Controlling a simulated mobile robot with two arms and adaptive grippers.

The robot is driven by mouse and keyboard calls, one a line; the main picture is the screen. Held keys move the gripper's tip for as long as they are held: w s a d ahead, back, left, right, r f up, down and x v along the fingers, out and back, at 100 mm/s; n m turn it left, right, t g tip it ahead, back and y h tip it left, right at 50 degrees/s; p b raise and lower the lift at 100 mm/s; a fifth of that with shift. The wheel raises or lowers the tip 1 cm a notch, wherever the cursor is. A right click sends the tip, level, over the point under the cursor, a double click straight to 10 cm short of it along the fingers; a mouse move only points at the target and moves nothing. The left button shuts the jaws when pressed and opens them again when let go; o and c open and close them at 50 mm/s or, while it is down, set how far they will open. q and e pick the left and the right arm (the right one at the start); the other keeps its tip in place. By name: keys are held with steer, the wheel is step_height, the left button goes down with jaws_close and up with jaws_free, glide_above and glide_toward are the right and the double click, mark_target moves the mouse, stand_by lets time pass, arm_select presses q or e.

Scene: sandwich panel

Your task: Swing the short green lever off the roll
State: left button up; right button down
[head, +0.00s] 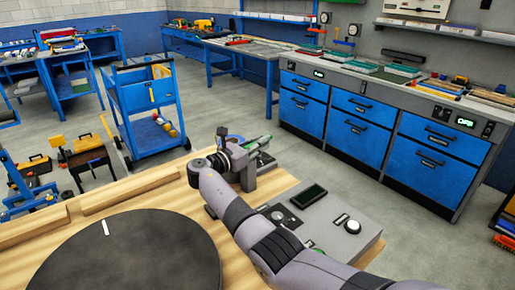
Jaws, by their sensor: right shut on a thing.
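My right arm reaches in from the lower right, and its gripper (247,152) is over the far edge of the wooden worktop. The gripper is shut at a short green lever (261,141), which shows just beyond the fingers and slants up to the right. The fingers and wrist hide most of the place where they meet. I cannot make out the roll; the arm and gripper cover that area. My left gripper is not in view.
A grey control panel (350,252) with a dark screen and a white-topped knob lies right of my forearm. A large dark round plate (130,255) fills the lower left of the worktop, with wooden strips (130,190) behind it. A blue cart (148,103) stands beyond.

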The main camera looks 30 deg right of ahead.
steer(key=shift+s+g, duration=0.1)
steer(key=shift+g, duration=0.2)
steer(key=c, duration=1.6)
jaws_free()
steer(key=shift+o, duration=0.2)
steer(key=v, duration=1.2)
steer(key=shift+f, duration=0.2)
